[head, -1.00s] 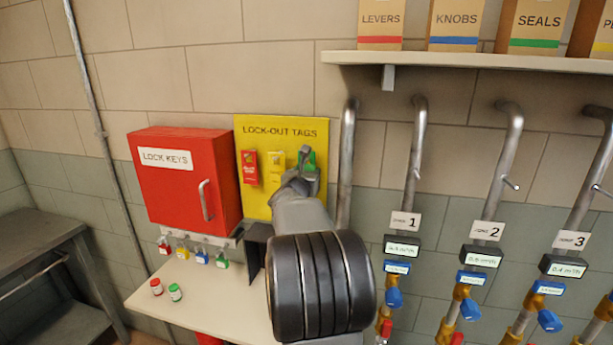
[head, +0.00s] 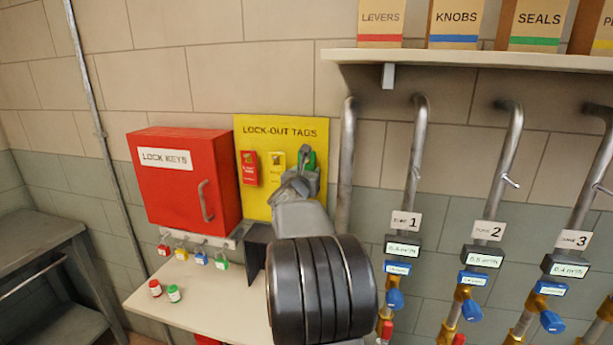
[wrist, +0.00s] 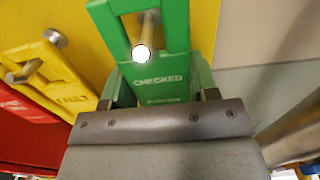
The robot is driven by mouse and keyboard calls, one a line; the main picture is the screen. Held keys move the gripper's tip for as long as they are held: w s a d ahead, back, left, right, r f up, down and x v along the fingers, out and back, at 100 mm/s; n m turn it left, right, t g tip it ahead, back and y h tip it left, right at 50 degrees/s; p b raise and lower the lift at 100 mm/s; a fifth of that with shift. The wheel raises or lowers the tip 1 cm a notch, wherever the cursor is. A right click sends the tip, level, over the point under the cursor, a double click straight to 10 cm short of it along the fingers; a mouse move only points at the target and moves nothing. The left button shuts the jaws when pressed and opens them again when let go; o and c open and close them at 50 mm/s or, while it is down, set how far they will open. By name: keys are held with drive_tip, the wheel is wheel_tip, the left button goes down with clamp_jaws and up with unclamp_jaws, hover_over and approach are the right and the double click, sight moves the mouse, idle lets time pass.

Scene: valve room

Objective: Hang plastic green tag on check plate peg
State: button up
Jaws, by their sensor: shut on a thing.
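The green tag (wrist: 160,82), marked "CHECKED", is on the right side of the yellow lock-out tags board (head: 262,205). A metal peg (wrist: 144,40) with a pale round tip shows in the tag's slot in the wrist view. My gripper (wrist: 158,98) is shut on the tag's lower part, with one finger at each side. In the head view my gripper (head: 303,168) hides most of the green tag (head: 312,158). The check plate and its peg cannot be made out in these frames.
A yellow tag (head: 277,163) and a red tag (head: 249,168) hang to the left. A red lock keys box (head: 180,185) stands beside the board. Below is a shelf (head: 200,302) with two small jars. Vertical pipes (head: 347,165) rise close on the right.

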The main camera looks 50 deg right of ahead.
drive_tip(key=shift+a, duration=0.1)
idle(0.3)
drive_tip(key=b+v, duration=0.2)
drive_tip(key=v, duration=0.5)
idle(0.8)
drive_tip(key=shift+a+f, duration=0.1)
drive_tip(key=shift+a, duration=0.05)
idle(1.4)
